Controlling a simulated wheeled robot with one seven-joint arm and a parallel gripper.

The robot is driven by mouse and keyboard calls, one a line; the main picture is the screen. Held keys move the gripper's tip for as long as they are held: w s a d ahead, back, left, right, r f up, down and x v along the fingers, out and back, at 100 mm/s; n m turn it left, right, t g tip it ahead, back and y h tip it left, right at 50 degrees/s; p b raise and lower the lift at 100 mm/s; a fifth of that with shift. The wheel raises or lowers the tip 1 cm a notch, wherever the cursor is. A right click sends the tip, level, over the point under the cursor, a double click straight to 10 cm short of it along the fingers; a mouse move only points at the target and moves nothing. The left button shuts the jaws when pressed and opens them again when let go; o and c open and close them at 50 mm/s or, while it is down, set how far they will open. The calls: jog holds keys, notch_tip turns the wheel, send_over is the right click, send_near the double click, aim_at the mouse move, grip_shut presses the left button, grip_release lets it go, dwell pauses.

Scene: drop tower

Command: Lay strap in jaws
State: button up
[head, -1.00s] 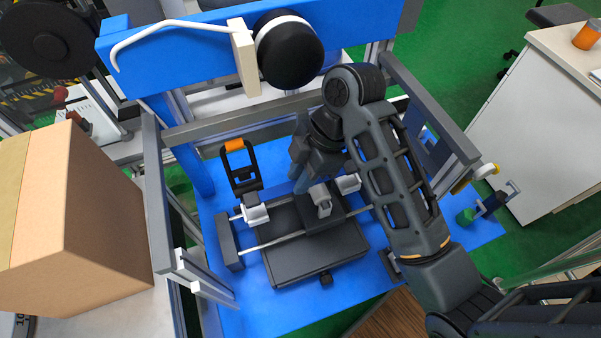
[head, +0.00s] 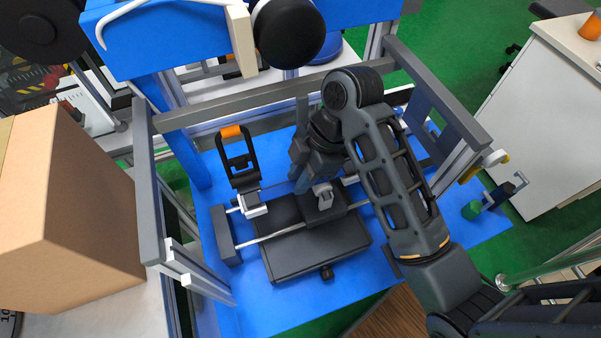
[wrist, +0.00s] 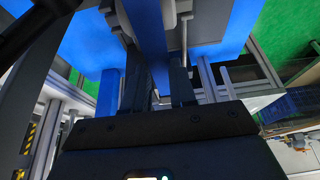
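My gripper (head: 303,183) points down over the dark fixture (head: 318,248) on the blue base. In the wrist view its two dark fingers (wrist: 160,85) stand apart with a narrow gap. A blue strip (wrist: 150,30) shows beyond and through that gap; I cannot tell whether it is the strap or part of the frame. No strap is clearly seen in the head view. A pale jaw-like block (head: 252,205) sits at the left on two rails. Another pale block (head: 322,194) is on the dark carriage just below my gripper. My arm hides part of the right side.
A black frame with an orange top (head: 231,132) stands left of my gripper. Grey rails and a blue beam (head: 160,42) surround the work area. A black round weight (head: 288,32) hangs above. A cardboard box (head: 75,215) is at the left. The front of the blue base is clear.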

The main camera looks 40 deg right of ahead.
jog(key=o, duration=0.5)
jog(key=shift+o, duration=0.2)
jog(key=shift+d+r, duration=0.2)
jog(key=shift+r, duration=0.35)
jog(key=p+v, duration=0.5)
jog(key=v, duration=0.1)
jog(key=shift+s+d+r+p, duration=0.1)
jog(key=shift+d+r+p, duration=0.05)
jog(key=shift+r+p, duration=0.2)
jog(key=shift+f, duration=0.1)
